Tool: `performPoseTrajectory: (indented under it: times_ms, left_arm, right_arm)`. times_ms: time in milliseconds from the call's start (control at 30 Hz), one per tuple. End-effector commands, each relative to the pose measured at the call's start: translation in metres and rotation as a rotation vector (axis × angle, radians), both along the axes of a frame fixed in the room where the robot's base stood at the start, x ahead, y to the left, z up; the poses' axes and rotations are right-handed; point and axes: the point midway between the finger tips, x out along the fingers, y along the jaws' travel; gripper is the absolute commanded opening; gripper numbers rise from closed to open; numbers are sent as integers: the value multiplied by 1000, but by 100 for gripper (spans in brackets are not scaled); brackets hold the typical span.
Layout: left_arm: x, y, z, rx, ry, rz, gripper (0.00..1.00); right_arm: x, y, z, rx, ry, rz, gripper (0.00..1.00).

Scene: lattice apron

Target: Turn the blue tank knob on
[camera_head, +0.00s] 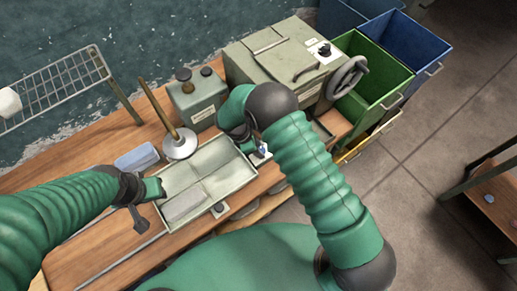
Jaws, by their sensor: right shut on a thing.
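The blue tank knob (263,149) is a small blue piece on a white plate at the right end of the grey metal tray (238,176). My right gripper (250,145) reaches down from above at the knob and is shut on it. The wrist and forearm hide most of the contact, and how far the knob is turned cannot be told. My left gripper (153,191) is over the left end of the tray, apart from the knob. Its finger opening is not clear.
A grey box machine (270,62) with a handwheel (347,78) stands behind. A grey canister (197,100), a plunger-like tool (180,145) and a light blue box (137,158) are on the wooden bench (82,264). Green (385,72) and blue (420,47) bins stand at right.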

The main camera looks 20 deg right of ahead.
Motion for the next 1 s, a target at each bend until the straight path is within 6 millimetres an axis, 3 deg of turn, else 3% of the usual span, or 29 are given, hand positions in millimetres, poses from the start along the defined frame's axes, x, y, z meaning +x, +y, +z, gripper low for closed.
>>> performPoseTrajectory:
  times_ms: [433, 467, 600, 867, 1000]
  left_arm:
    - [0, 0, -1, 0, 0, 0, 36]
    - [0, 0, -1, 0, 0, 0, 36]
    - [0, 0, -1, 0, 0, 0, 36]
    - [0, 0, -1, 0, 0, 0, 36]
    - [0, 0, -5, 0, 0, 0, 36]
  right_arm:
    - [2, 1, 1, 4, -6, -9, 0]
    - [2, 1, 1, 3, -6, -9, 40]
    - [1, 1, 1, 2, -5, -9, 57]
    - [1, 0, 1, 1, -4, -9, 57]
    - [2, 5, 10, 1, -6, -8, 57]
